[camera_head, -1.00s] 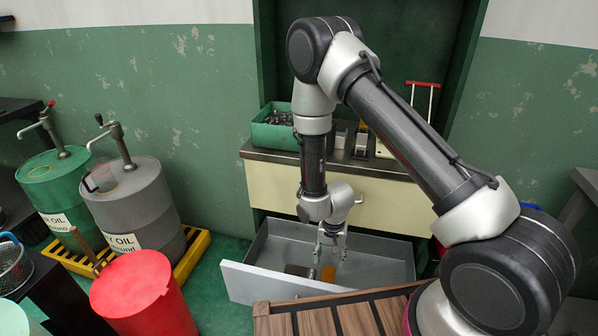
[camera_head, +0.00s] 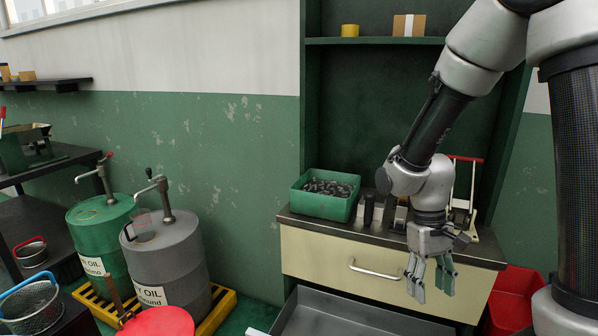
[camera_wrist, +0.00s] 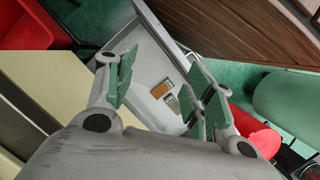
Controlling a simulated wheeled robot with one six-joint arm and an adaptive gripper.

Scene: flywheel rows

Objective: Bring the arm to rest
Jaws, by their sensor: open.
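My gripper (camera_head: 431,278) is raised in front of the workbench, its fingers pointing down, apart and empty. It also shows in the wrist view (camera_wrist: 160,95), with green finger pads spread over an open drawer (camera_wrist: 134,42). The open drawer also shows at the bottom of the head view (camera_head: 300,315), below the gripper. In the wrist view an orange-brown block (camera_wrist: 161,89) and a grey metal piece (camera_wrist: 172,103) lie in the drawer, below and between the fingers. My arm runs from the right side of the head view down to the gripper.
The workbench (camera_head: 300,250) has a closed cream drawer with a handle. A green bin (camera_head: 322,206) of metal parts stands on top. A red bin (camera_head: 512,297) is at right. Oil drums (camera_head: 165,255) stand at left. A shelf (camera_head: 375,41) is above.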

